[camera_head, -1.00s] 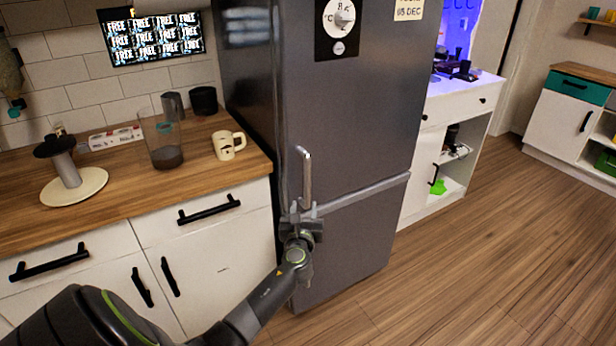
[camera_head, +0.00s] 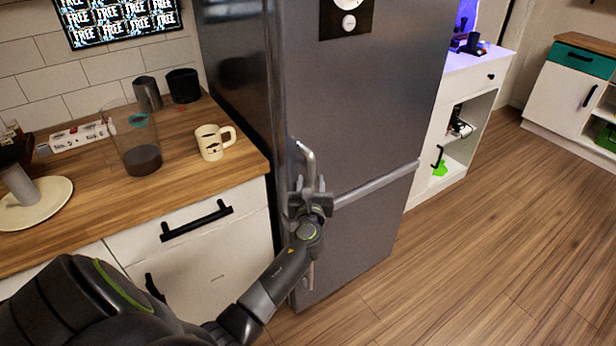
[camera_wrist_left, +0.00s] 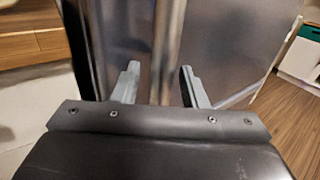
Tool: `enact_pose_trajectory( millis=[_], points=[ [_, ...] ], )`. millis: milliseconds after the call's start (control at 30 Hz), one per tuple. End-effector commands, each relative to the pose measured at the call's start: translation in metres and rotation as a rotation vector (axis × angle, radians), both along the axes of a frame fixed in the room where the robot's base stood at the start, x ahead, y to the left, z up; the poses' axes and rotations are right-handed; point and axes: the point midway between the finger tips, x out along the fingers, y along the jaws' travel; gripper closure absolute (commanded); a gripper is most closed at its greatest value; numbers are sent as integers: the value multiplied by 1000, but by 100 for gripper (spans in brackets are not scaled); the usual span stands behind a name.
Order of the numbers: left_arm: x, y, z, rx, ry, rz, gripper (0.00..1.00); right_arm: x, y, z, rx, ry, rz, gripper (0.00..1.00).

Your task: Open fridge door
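The tall dark grey fridge (camera_head: 360,110) stands in the middle of the head view, and its upper door looks shut. A silver vertical bar handle (camera_head: 309,160) is near the left edge of that door. My left gripper (camera_head: 309,190) is at the lower part of this handle and hides some of it. In the left wrist view, the fingers (camera_wrist_left: 160,82) are spread apart, and the blurred handle (camera_wrist_left: 166,45) shows between and beyond them. I cannot tell whether either finger touches it. My right gripper is not in view.
Left of the fridge, a wooden counter (camera_head: 90,210) bears a cream mug (camera_head: 212,143), a clear jug (camera_head: 138,150) and dark cups. A white cabinet (camera_head: 455,120) stands right of the fridge. The wooden floor (camera_head: 480,250) in front and to the right is clear.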

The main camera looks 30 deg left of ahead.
Motion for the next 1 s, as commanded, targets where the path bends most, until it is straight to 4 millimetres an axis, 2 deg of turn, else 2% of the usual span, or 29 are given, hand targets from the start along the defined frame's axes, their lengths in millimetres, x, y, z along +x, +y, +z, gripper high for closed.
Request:
enact_pose_trajectory(
  millis=[300,600,1000],
  points=[
    [0,-1,0,-1,-1,0,61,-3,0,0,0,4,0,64],
    [0,-1,0,-1,-1,0,99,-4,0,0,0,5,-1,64],
    [-1,-1,0,-1,0,9,100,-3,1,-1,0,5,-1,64]
  ],
)
